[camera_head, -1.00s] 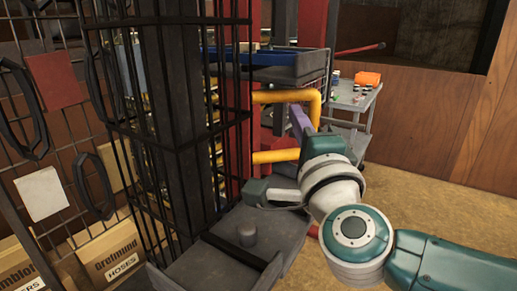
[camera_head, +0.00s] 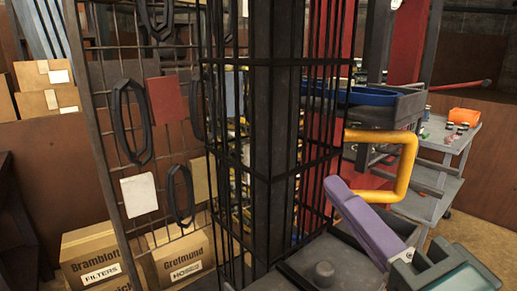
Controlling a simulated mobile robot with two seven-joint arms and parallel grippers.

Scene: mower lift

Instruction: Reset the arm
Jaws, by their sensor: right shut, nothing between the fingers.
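A purple bar (camera_head: 365,222) slants down to the right in the head view, in front of a yellow bent pipe (camera_head: 407,165) on the lift. Its lower end meets a pale bracket near the grey end of my right arm. My right gripper (camera_head: 405,256) is at the lower right, shut with nothing between its fingers. It is close to the bar's lower end; I cannot tell whether they touch. A dark grey platform with a round knob (camera_head: 323,273) lies left of it. My left gripper is not in view.
A dark post in a wire cage (camera_head: 275,150) stands in the middle. A wire rack (camera_head: 150,50) holds black loops and cards at the left. Cardboard boxes (camera_head: 95,258) stand below it. A grey cart (camera_head: 455,145) with an orange item is at the right.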

